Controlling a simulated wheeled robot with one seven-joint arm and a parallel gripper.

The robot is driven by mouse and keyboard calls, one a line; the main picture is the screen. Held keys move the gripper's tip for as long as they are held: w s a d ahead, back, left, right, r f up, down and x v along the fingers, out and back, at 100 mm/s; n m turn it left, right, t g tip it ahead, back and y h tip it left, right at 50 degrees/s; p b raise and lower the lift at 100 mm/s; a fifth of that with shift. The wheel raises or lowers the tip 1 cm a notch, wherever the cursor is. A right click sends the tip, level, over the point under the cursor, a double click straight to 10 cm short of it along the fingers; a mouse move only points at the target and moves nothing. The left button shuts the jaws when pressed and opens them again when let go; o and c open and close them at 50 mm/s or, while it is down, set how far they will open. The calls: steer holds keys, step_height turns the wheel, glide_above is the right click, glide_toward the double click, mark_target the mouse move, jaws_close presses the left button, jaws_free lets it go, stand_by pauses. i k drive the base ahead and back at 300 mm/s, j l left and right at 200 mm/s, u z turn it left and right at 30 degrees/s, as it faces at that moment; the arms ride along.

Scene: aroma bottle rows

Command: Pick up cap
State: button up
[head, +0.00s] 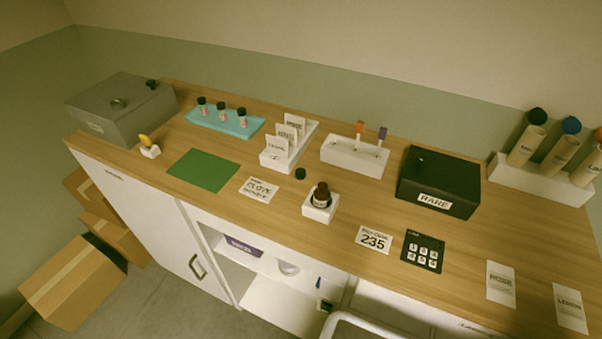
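A small black cap (300,174) lies on the wooden counter (225,150), near the middle. Just in front of it and to the right, a small brown bottle (321,197) stands upright in a white square holder (318,213). The cap is apart from the bottle and the holder, with bare wood around it. My gripper is not in view.
A white card rack (272,165) stands behind the cap to the left, and a white holder with colored sticks (345,158) behind to the right. A black RARE box (440,182) is farther right. A CLOVE card (259,190) lies flat in front left.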

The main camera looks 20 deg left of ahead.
mark_target(300, 173)
steer(key=j+u, duration=0.75)
steer(key=j, duration=0.15)
steer(key=j+u, duration=0.35)
steer(key=j, duration=0.1)
